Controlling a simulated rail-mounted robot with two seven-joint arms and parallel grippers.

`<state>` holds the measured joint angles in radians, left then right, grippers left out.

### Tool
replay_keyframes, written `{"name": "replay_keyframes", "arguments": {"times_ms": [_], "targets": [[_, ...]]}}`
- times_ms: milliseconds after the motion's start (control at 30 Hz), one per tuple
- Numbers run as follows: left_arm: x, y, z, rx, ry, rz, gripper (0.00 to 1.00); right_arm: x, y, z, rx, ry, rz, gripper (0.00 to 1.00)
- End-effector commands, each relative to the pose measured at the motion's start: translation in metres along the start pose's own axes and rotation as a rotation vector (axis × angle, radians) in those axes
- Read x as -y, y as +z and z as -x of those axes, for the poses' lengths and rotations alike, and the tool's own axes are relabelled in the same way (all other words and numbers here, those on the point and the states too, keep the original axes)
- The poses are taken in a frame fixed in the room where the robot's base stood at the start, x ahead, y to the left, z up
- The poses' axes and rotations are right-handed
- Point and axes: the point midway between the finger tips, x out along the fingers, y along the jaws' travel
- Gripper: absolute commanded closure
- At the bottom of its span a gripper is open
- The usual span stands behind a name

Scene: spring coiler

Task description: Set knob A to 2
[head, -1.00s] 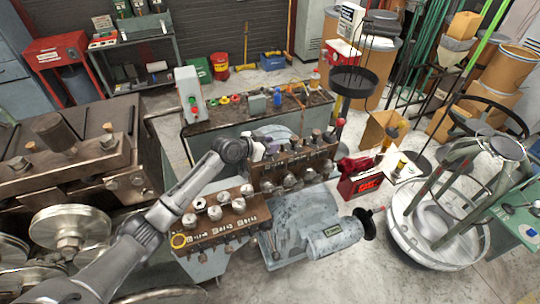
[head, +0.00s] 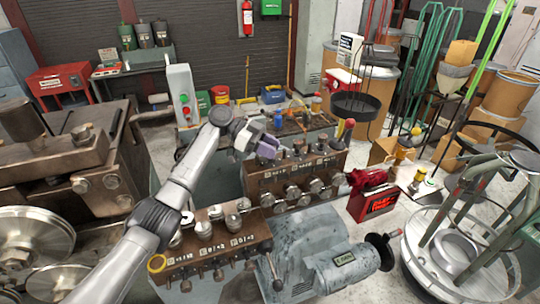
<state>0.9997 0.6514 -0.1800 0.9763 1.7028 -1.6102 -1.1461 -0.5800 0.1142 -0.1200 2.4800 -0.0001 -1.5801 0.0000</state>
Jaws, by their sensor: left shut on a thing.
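My left gripper (head: 268,148) is at the left end of the rear brown block (head: 256,188), at its top edge. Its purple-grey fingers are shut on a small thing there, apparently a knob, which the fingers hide. Which knob it is, and its setting, cannot be read. More dark knobs (head: 299,148) stand along the top of this block to the right of the gripper. Several silver knobs (head: 317,186) stick out of its front face. The front brown block (head: 213,247) carries several round silver heads and small white number marks. No letter A is legible. My right gripper is not in view.
A grey motor (head: 345,264) sits right of the front block. A red box (head: 372,203) stands right of the rear block. A grey control box (head: 182,95) with buttons rises behind my arm. Heavy machinery (head: 75,160) fills the left. Some floor is clear at right.

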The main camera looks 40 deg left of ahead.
Motion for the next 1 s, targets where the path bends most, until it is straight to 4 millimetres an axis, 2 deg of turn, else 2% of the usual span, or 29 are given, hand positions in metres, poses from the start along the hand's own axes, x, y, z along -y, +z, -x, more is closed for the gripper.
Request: {"name": "replay_keyframes", "arguments": {"times_ms": [33,400,1000], "targets": [[0.001,0.000,-0.002,-0.004,0.037,-0.015,0.92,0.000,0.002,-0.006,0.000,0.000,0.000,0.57],[0.001,-0.001,-0.002,-0.002,0.213,-0.087,0.92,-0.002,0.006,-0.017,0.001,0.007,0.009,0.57],[0.000,-0.001,-0.001,0.002,0.292,-0.121,0.92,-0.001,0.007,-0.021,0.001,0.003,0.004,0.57]]}}
